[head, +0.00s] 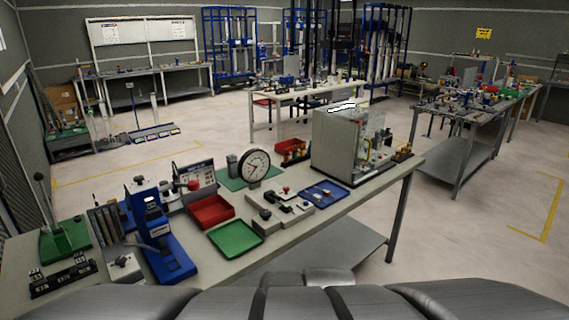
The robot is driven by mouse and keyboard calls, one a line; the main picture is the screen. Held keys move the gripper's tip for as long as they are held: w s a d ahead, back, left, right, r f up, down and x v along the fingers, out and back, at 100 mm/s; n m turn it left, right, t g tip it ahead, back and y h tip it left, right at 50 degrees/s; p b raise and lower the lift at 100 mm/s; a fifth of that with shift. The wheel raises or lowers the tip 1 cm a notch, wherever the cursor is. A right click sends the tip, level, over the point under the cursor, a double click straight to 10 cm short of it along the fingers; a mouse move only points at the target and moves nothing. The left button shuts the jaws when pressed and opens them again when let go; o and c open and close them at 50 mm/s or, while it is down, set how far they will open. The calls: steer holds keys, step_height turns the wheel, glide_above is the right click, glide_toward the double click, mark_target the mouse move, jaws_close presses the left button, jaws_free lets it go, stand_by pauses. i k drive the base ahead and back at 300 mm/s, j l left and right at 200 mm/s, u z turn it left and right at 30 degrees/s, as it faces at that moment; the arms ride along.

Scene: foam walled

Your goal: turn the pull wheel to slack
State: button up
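The near workbench (325,212) carries several small devices, but I cannot make out for sure which part is the pull wheel. A round white dial (255,166) with a black rim and a needle stands upright near the back edge. A blue upright device (157,236) stands toward the left, with a red-knobbed fixture (192,186) behind it. A grey cabinet with a clear front (338,140) stands at the right end; small fittings show inside it, too small to tell apart. My gripper is not in view.
A red tray (210,212), a green tray (236,238) and a blue tray (323,194) lie on the bench. A green-based lever device (65,238) stands at far left. Another cluttered table (455,160) stands at right. The floor right of the bench (480,235) is clear.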

mark_target(265, 215)
steer(key=i+u, duration=0.35)
steer(key=i+l+u, duration=0.15)
steer(key=i+u, duration=0.2)
steer(key=i, duration=0.2)
